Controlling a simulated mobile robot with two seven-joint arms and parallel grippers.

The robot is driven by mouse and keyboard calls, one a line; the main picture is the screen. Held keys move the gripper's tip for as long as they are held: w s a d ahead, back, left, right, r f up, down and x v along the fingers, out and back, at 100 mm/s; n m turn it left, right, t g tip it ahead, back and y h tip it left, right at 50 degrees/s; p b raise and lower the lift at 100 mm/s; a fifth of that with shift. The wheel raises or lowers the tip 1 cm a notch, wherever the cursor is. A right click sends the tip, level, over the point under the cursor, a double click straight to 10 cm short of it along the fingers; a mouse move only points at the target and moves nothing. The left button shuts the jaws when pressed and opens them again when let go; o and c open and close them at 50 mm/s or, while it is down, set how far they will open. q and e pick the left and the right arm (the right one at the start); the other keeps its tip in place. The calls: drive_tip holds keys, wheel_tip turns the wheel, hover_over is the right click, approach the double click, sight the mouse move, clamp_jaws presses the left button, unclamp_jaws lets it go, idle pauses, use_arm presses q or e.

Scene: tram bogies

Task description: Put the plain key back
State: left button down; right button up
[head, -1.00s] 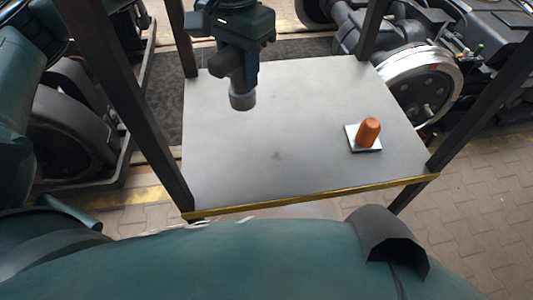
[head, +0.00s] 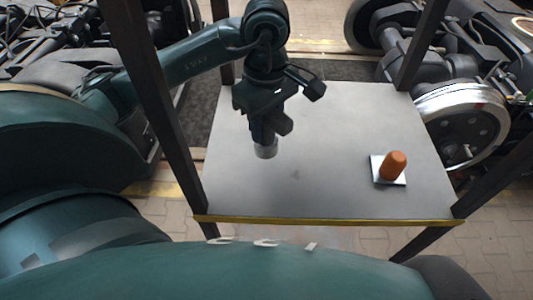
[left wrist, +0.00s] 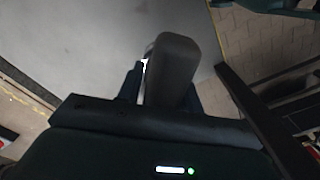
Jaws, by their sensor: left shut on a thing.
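My left gripper (head: 266,136) points down over the left-middle of the grey table top (head: 310,190). It is shut on a grey, rounded piece, seemingly the plain key (head: 266,151), whose lower end shows below the fingers. In the left wrist view the same key (left wrist: 172,70) stands between the dark fingers, with the grey table top behind it. I cannot tell how far its end is above the table. An orange upright piece (head: 394,165) stands on a small white square plate (head: 391,182) at the right of the table. My right gripper is out of view.
Dark frame posts (head: 158,110) rise at the table's corners, one close to my left arm. A yellow strip (head: 330,221) marks the front edge. The table middle is clear. Bogies with wheels (head: 462,125) stand behind and beside it.

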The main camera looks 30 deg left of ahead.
sight(267, 152)
use_arm(q)
wheel_tip(267, 152, down, 8)
drive_tip(key=shift+p, duration=0.5)
drive_tip(key=shift+f, duration=0.1)
drive_tip(key=c, duration=1.4)
unclamp_jaws()
drive_tip(key=shift+f+b, duration=0.15)
drive_tip(key=shift+b, duration=0.15)
drive_tip(key=o, duration=0.5)
wheel_tip(267, 152, up, 12)
drive_tip(key=shift+r, duration=0.25)
